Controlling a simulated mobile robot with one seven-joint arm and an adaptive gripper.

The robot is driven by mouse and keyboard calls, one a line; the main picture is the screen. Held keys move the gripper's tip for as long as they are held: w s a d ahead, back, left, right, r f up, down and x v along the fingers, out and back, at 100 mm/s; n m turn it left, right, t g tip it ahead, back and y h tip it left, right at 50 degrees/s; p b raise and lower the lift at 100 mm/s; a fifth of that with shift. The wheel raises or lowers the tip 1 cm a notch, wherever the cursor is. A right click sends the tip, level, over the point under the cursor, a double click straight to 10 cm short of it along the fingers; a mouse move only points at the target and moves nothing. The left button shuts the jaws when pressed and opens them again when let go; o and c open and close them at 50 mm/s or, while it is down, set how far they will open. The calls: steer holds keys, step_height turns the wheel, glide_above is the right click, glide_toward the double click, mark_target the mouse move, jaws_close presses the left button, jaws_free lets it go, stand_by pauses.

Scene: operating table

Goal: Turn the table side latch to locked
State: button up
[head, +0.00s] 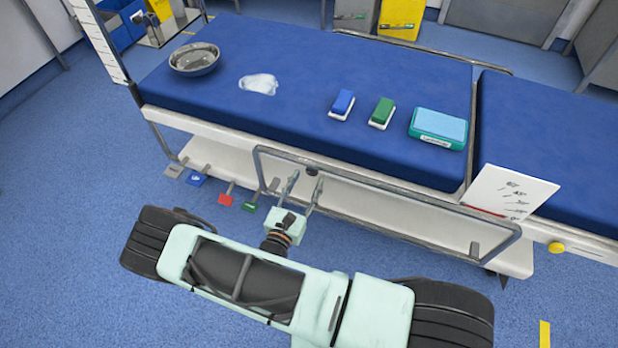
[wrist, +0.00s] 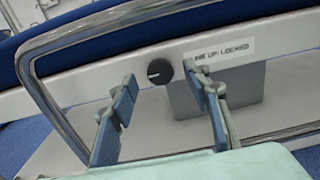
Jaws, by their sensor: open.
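The table side latch is a small round black knob (wrist: 159,71) on the white side panel of the operating table. It also shows in the head view (head: 312,171). A short pale mark shows on the left part of its face. A white label (wrist: 222,49) to its right appears to read "LINE UP: LOCKED". My gripper (head: 305,182) is open and empty, facing the panel. In the wrist view its fingers (wrist: 160,84) stand either side of the knob in the picture, apart from it. I cannot tell how much depth is left between fingertips and knob.
A metal side rail (head: 388,225) frames the area around the knob. Coloured foot pedals (head: 226,199) sit low at the left. The blue tabletop (head: 300,55) holds a steel bowl (head: 194,60), gauze and several boxes. A white card (head: 507,192) hangs at the right.

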steer(key=shift+x, duration=1.2)
steer(key=c, duration=1.2)
steer(key=shift+o, duration=0.2)
